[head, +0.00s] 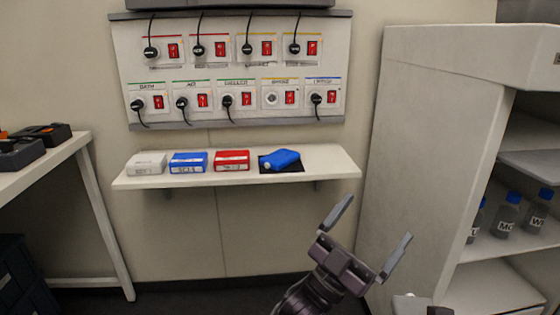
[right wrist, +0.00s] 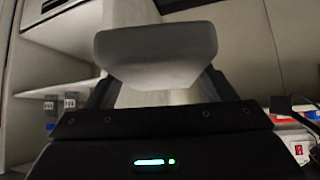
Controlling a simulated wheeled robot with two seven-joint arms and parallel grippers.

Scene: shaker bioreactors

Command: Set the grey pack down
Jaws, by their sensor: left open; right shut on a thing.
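The grey pack (right wrist: 155,55) shows large in the right wrist view, a plain block with rounded edges. My right gripper (right wrist: 157,88) is shut on it, one finger at each side. In the head view a pale piece at the bottom edge may be part of it; I cannot tell. My left gripper (head: 376,220) is open and empty, in front of and below the right end of the wall shelf (head: 335,165). On that shelf sit a pale grey pack (head: 147,163), a blue pack (head: 188,162), a red pack (head: 232,160) and another blue pack (head: 281,159), askew on a black pad (head: 284,169).
A socket panel (head: 225,75) with red switches and black plugs hangs above the shelf. A white cabinet (head: 405,160) stands right, with labelled bottles (head: 506,215) on its shelves. A white table (head: 75,150) with dark items stands left. Little shelf room is free at its right end.

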